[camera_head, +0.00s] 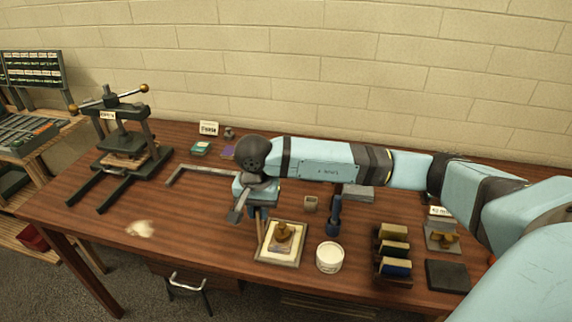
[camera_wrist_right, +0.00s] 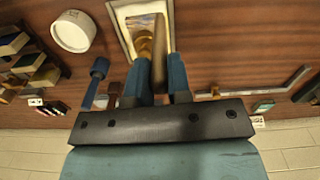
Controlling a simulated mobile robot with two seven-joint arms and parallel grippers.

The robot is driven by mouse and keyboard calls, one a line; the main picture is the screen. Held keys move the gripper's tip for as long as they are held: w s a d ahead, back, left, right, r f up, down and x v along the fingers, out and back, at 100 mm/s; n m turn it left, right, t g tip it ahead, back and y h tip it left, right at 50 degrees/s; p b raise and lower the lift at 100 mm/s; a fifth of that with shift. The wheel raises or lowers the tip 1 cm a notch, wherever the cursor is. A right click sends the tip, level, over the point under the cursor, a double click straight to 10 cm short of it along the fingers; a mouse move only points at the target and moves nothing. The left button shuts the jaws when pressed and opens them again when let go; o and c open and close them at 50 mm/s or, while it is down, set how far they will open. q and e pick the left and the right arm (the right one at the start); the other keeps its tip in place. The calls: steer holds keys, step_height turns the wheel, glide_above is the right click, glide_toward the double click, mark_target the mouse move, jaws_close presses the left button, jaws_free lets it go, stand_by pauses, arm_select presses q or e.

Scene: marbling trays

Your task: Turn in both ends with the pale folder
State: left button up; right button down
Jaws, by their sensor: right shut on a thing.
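My right gripper (camera_head: 258,213) is shut on a slim, pale tan folder (camera_head: 261,234), which points down beside the left edge of a small pale-rimmed board (camera_head: 294,263). In the right wrist view the gripper's blue fingers (camera_wrist_right: 159,70) flank the folder (camera_wrist_right: 159,42), which overlaps the board (camera_wrist_right: 126,30). I cannot tell whether the folder's tip touches anything. A brass-coloured weight (camera_head: 284,231) with a knob sits on a pale packet or sheet on the board. The ends of that packet are too small to make out. My left gripper is not in view.
A white tub (camera_head: 329,257) stands right of the board, with a dark blue-handled tool (camera_head: 334,215) behind it. A metal square (camera_head: 205,171) and a press (camera_head: 120,140) are left. The front-left tabletop is mostly clear.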

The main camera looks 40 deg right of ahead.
steer(key=w+d+m, duration=0.6)
steer(key=d+m, duration=0.3)
steer(key=m, duration=0.8)
steer(key=shift+d+f+m, duration=0.15)
steer(key=shift+d+m, duration=0.05)
steer(key=shift+m, duration=0.1)
steer(key=shift+f+b, duration=0.4)
steer(key=shift+b, duration=0.1)
steer(key=shift+f+b, duration=1.15)
steer(key=shift+f, duration=0.6)
steer(key=shift+s+d, duration=0.3)
steer(key=shift+s+d+b, duration=0.1)
steer(key=shift+s+b, duration=0.05)
steer(key=shift+b, duration=0.15)
